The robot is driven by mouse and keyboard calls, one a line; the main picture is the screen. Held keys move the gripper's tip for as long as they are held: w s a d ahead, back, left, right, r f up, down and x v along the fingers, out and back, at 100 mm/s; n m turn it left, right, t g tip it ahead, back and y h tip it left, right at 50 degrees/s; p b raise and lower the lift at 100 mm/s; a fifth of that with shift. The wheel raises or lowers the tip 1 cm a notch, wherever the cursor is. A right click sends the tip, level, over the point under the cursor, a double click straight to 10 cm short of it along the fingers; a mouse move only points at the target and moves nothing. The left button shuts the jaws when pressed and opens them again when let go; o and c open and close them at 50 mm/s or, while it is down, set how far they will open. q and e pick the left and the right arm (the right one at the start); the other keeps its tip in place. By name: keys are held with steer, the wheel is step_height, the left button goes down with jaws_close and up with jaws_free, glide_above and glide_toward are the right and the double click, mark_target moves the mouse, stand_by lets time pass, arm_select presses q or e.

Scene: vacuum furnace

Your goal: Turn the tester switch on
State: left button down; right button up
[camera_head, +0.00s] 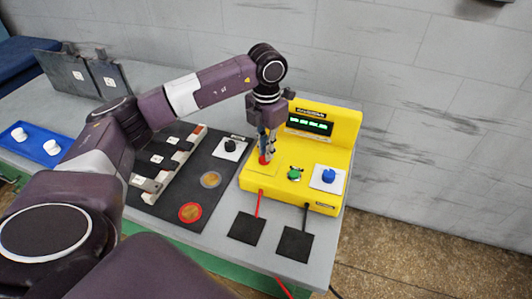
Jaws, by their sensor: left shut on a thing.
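The yellow tester (318,146) stands at the right end of the grey table. Its screen (309,124) shows green characters. On its top face are a blue knob (328,175) on a white plate, a green knob (294,174) and a small red part (263,160). My left gripper (265,152) points down over the tester's left side, its fingers shut on the red part. The fingers partly hide the red part, so its full shape and position are hard to tell. My right gripper is out of view.
Red and black leads run from the tester to two black pads (246,228) in front. To the left lie a black panel (186,190) with a black knob and round discs, and a blue tray (38,145) with white pieces. A grey wall stands behind.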

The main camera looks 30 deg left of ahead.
arm_select(q)
steer(key=shift+m, duration=0.4)
steer(key=c, duration=2.1)
jaws_free()
step_height(320, 180, up, 12)
steer(key=shift+r, duration=0.1)
